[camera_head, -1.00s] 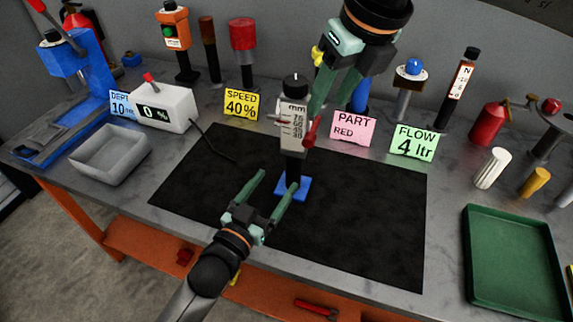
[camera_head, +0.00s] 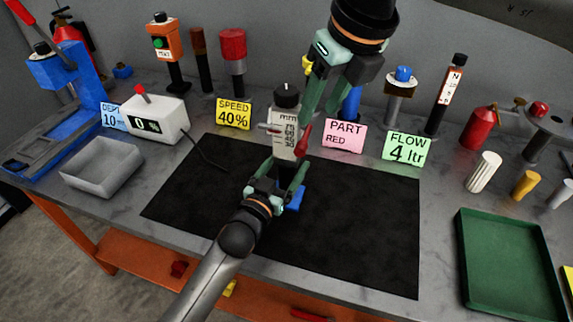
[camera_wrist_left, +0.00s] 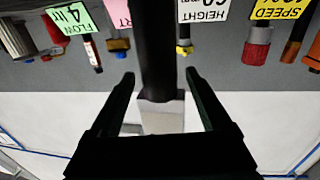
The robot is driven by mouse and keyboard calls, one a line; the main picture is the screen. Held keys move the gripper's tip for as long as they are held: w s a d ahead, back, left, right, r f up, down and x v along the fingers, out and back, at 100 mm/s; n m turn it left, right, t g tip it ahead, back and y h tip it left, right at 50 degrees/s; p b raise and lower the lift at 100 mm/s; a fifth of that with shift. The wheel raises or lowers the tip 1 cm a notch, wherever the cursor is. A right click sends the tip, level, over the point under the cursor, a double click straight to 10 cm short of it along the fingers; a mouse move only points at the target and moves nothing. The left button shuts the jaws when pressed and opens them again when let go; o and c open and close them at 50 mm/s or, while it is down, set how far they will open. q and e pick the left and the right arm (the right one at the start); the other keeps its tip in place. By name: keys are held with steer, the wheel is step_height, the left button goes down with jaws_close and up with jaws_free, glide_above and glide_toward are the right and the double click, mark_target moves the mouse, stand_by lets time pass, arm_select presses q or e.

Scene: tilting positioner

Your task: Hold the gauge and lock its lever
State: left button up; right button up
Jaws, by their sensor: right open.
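The gauge (camera_head: 285,133) stands upright on the black mat, with a white mm scale, black knob on top, blue base (camera_head: 296,199) and red lever (camera_head: 303,138) on its right side. My left gripper (camera_head: 280,172) is low at the gauge, its fingers on either side of the black post. In the left wrist view the post (camera_wrist_left: 157,50) stands between the open fingers, with a gap on both sides. My right gripper (camera_head: 318,108) is open, pointing down from above, just above and right of the lever. The base is partly hidden by the left gripper.
Sign cards, including a yellow SPEED card (camera_head: 234,114) and pink PART card (camera_head: 344,136), stand behind the mat (camera_head: 350,230). A grey bin (camera_head: 100,168) is at left and a green tray (camera_head: 510,265) at right. The mat is clear around the gauge.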

arm_select(q)
jaws_close()
stand_by(0.4)
stand_by(0.8)
